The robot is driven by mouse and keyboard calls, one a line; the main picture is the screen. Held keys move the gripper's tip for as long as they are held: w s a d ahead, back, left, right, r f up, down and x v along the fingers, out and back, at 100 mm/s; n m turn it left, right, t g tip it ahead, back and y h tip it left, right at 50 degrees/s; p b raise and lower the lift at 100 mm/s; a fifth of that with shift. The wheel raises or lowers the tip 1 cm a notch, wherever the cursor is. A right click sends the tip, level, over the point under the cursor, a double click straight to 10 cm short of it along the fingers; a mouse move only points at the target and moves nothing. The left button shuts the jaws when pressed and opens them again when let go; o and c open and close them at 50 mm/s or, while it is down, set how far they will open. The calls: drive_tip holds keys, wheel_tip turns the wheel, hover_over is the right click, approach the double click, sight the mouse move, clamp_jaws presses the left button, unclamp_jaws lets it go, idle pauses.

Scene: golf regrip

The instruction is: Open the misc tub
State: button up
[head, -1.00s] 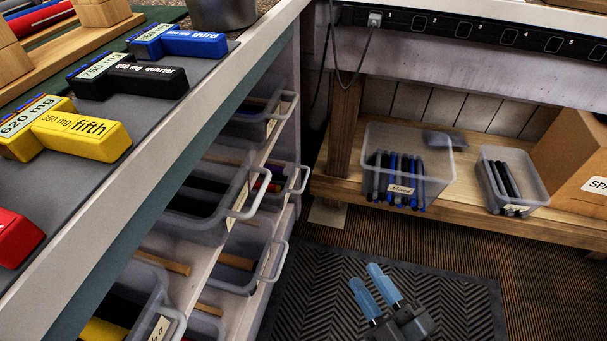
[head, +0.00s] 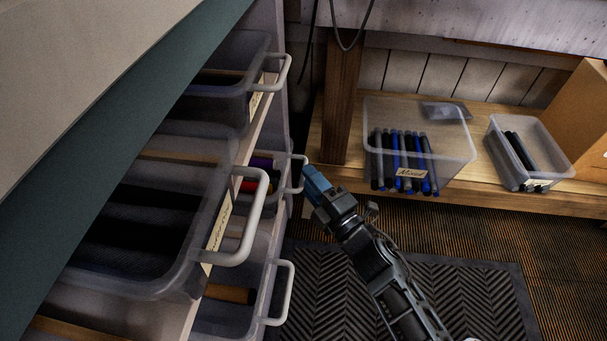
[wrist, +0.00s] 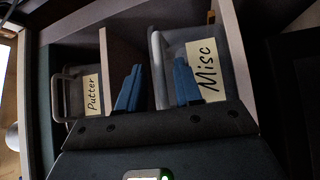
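The misc tub (wrist: 232,45) is a clear tub with a cream "Misc" label (wrist: 205,68) in the wrist view. In the head view I take it to be the small tub (head: 262,178) in the rack's far column, with purple and red items inside. Its loop handle (head: 301,174) sticks out at the front. It sits in its rack compartment. My gripper (wrist: 158,64) is open, its two blue fingers pointing at the tub front, one on each side of the handle bar. In the head view my gripper (head: 316,184) is right beside the handle. Contact cannot be told.
A "Putter" tub (wrist: 75,96) sits in the neighbouring compartment. Other tubs with protruding handles are above (head: 225,85) and below (head: 240,300). A low wooden shelf (head: 465,192) at right holds a "Mixed" tub (head: 445,150) and a smaller tub (head: 515,178). The dark floor mat (head: 470,290) is clear.

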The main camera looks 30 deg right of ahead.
drive_tip(key=shift+w+a+r, duration=0.1)
drive_tip(key=shift+w, duration=0.5)
drive_tip(key=shift+w+a+r, duration=0.1)
drive_tip(key=shift+w, duration=0.5)
drive_tip(key=shift+c, duration=0.5)
clamp_jaws()
